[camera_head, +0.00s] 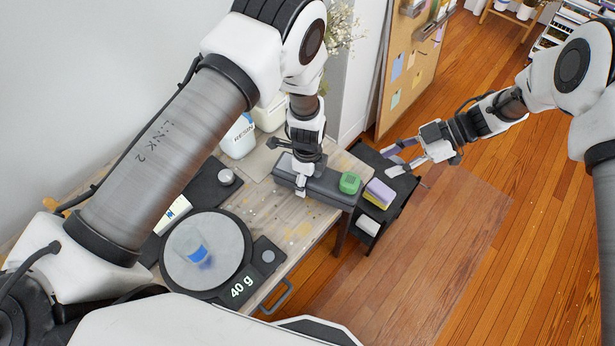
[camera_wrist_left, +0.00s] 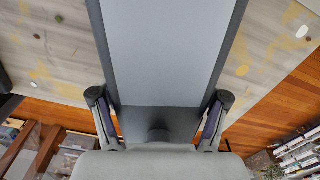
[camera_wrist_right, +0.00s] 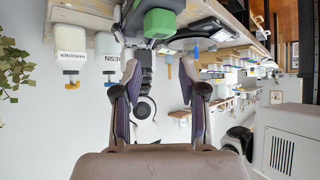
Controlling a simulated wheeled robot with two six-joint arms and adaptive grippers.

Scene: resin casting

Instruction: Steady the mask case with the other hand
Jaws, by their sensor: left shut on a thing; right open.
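The mask case, a long dark grey box (camera_head: 325,188), lies on the wooden table near its right end. My left gripper (camera_head: 301,190) comes down over it from above and is shut on it. In the left wrist view the case (camera_wrist_left: 168,55) runs between the two fingers (camera_wrist_left: 160,122). My right gripper (camera_head: 394,160) is open and empty, right of the case, above the black cart and apart from the case. In the right wrist view nothing lies between its fingers (camera_wrist_right: 160,92).
A green block (camera_head: 350,183) is at the case's right end. A black cart (camera_head: 397,207) beside the table holds a purple and yellow sponge (camera_head: 379,193). A scale (camera_head: 233,262) reading 40 g bears a cup (camera_head: 191,243). A resin bottle (camera_head: 238,138) stands behind.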

